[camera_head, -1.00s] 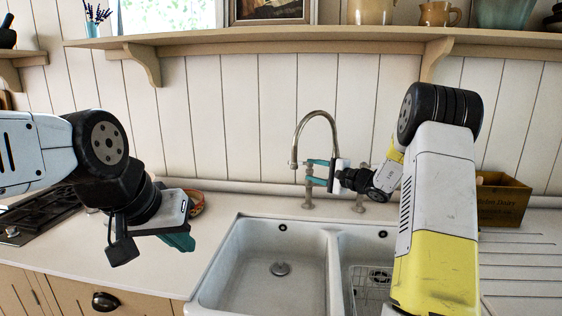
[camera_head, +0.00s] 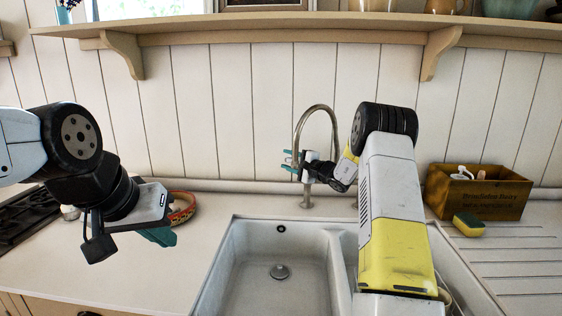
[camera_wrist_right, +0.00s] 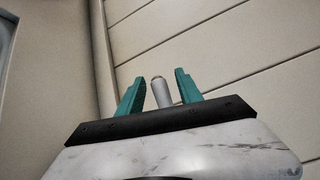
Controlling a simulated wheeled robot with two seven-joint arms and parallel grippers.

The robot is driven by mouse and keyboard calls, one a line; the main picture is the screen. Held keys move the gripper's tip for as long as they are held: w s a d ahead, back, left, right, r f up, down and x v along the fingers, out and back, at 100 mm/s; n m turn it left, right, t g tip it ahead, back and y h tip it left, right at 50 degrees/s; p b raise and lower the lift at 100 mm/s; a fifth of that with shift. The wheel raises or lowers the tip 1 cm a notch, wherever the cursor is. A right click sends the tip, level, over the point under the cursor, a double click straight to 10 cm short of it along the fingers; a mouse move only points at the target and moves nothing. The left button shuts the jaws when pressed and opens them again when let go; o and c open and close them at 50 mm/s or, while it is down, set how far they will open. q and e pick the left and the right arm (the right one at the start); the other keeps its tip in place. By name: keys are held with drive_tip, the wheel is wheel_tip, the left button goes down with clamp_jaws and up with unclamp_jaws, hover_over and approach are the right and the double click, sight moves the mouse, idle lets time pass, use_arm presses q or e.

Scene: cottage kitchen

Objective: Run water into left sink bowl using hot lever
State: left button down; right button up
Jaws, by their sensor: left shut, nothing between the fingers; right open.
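The curved metal tap (camera_head: 318,108) stands behind the white sink, and its spout reaches over the left sink bowl (camera_head: 262,290). No water stream shows. My right gripper (camera_head: 289,160) is at the tap, its teal fingers beside the spout's end. In the right wrist view the gripper (camera_wrist_right: 158,82) is open, with a metal rod (camera_wrist_right: 161,93) between its fingers and gaps on both sides. The rod looks like a tap lever; I cannot tell whether it is the hot one. My left gripper (camera_head: 160,237) is shut and empty over the counter left of the sink.
A wooden crate (camera_head: 480,193) and a yellow-green sponge (camera_head: 468,225) sit right of the sink. A patterned bowl (camera_head: 183,208) and a black hob (camera_head: 28,220) are at left. A shelf (camera_head: 270,32) runs above. My right arm covers much of the right bowl.

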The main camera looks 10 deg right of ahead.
drive_tip(key=shift+w+a, duration=0.1)
clamp_jaws()
idle(1.4)
